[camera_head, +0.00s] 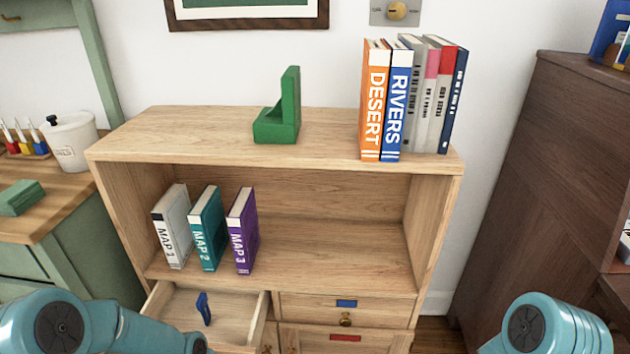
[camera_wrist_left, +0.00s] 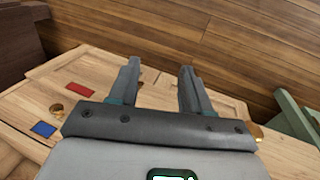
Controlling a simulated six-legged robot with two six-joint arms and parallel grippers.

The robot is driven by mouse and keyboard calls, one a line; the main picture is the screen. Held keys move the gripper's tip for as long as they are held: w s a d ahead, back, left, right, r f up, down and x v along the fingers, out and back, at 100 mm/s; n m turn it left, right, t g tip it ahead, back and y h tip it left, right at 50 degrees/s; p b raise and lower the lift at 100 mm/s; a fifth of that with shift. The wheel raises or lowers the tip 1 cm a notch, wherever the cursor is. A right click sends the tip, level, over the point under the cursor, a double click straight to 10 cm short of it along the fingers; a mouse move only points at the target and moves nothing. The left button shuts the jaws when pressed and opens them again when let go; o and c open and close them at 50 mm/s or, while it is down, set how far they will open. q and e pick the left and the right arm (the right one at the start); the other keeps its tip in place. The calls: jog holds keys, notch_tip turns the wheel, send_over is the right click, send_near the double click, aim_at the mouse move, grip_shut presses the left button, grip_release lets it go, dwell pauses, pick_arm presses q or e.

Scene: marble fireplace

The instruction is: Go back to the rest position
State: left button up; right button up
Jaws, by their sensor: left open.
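My left gripper (camera_wrist_left: 160,68) shows in the left wrist view with its two fingers apart and nothing between them. The wooden cabinet front lies beyond the fingers. In the head view my left arm comes in at the lower left, and its gripper is out of the picture. My right arm shows only as a link at the lower right; its gripper is not visible. The wooden bookcase (camera_head: 200,137) stands in front of me. Its lower left drawer (camera_head: 172,316) is pulled out, with a small blue object (camera_head: 204,308) inside.
Map books, grey (camera_head: 172,228), teal (camera_head: 207,230) and purple (camera_head: 242,232), stand on the middle shelf. A green bookend (camera_head: 277,120), an orange book (camera_head: 373,105), a blue book (camera_head: 396,108) and others stand on top. A green counter is left, a dark cabinet (camera_head: 555,160) right.

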pick_arm(q)
jog(key=s+d+f+n, duration=0.1)
jog(key=s+d+f, duration=0.2)
jog(key=s, duration=0.4)
jog(key=s+d+f+n, duration=0.1)
jog(key=s+d+f, duration=0.2)
jog(key=s, duration=0.4)
notch_tip(320, 180, up, 27)
jog(key=p, duration=2.6)
jog(key=shift+s+h+p, duration=0.2)
jog(key=shift+h+p, duration=0.2)
jog(key=shift+w+f, duration=0.1)
jog(key=shift+f, duration=0.05)
